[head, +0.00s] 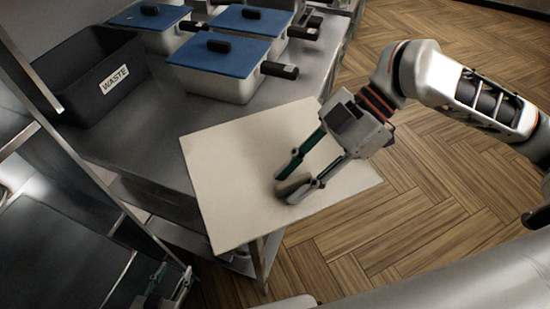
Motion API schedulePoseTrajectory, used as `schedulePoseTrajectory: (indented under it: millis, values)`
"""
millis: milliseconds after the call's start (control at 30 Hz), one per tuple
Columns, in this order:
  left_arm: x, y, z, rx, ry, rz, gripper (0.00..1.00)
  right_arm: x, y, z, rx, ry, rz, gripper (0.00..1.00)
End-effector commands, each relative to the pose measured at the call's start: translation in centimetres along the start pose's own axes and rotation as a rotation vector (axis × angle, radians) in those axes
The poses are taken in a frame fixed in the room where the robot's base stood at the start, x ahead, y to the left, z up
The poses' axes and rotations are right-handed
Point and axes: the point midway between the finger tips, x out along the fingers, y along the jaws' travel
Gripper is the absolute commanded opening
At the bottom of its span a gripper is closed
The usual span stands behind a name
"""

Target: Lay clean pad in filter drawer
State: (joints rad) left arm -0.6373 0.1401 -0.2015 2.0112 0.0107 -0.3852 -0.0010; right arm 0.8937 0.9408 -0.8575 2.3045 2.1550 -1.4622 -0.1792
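A flat, off-white square pad (228,170) is in the middle of the head view, over the front corner of the steel counter. Part of it reaches past the counter edge over the floor. My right gripper (292,185) comes down from the upper right onto the pad. Its fingertips are either side of a small tan raised piece on the pad, seeming to pinch it. My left gripper (169,286) is low at the left, its two fingers apart with nothing visible between them. I cannot pick out the filter drawer for certain.
A black waste bin (128,83) stands on the steel counter (150,150) at the upper left. Several steel pans with blue lids (220,50) stand behind the pad. A dark panelled unit with metal edges (60,250) fills the lower left. Wooden floor is clear at right.

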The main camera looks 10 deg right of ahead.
Motion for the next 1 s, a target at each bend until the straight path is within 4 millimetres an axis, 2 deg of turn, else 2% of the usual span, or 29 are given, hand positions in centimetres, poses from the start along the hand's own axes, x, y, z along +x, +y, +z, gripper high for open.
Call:
schedulePoseTrajectory:
  millis: [267,367,400,767,1000]
  values:
    - [0.2,-0.3,-0.2,0.003,0.004,-0.004,0.40,0.3,0.0,-0.1,-0.001,0.000,0.002,0.29]
    - [0.2,-0.2,-0.2,0.003,0.003,-0.003,0.40,0.3,0.0,-0.1,-0.001,0.000,0.002,0.03]
    - [0.2,-0.2,-0.1,0.003,0.002,-0.003,0.40,0.3,0.0,-0.1,-0.001,0.000,0.002,0.00]
    - [0.2,-0.1,-0.1,0.002,0.000,0.000,0.40,0.2,0.0,-0.1,-0.001,0.000,0.002,0.00]
    - [-0.1,0.0,-0.5,-0.001,0.003,0.001,0.40,-0.9,0.1,-1.2,-0.004,-0.002,0.005,0.00]
